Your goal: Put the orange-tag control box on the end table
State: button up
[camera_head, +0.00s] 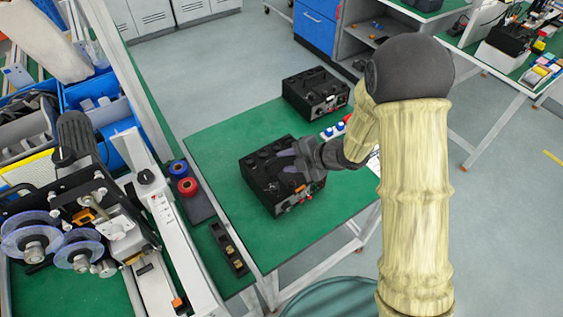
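A black control box (262,183) with knobs on top sits on the green-topped table (225,132), near its middle. A small orange spot shows on its front face, but the tag is too small to read clearly. A second black control box (314,88) stands farther back on the same table; I see no clear orange tag on it. My gripper (288,160) is over the right part of the nearer box, with its two fingers apart, pointing left. It hides part of that box's top. I cannot tell whether the fingers touch it.
A red tape roll (187,187) and a blue one lie on a dark mat at the left. A labelling machine (80,215) and blue bins (95,92) fill the left bench. The table's front is clear.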

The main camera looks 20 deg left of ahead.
jog(key=v, duration=0.8)
jog(key=shift+r, duration=0.2)
jog(key=w+d+r+m+t+h, duration=0.2)
jog(key=d+m+t+h, duration=0.15)
jog(key=d+m, duration=0.35)
jog(key=w+d+r+m+t+h, duration=0.15)
jog(key=d+m+h, duration=0.25)
jog(key=d+m, duration=0.4)
jog(key=s+d+m+g+h, duration=0.2)
jog(key=s+d+m+g, duration=0.2)
jog(key=s+m, duration=1)
jog(key=d+m, duration=0.1)
jog(key=d, duration=0.2)
jog(key=shift+s+g+h, duration=0.2)
jog(key=shift+g+h, duration=0.1)
jog(key=shift+h, duration=0.05)
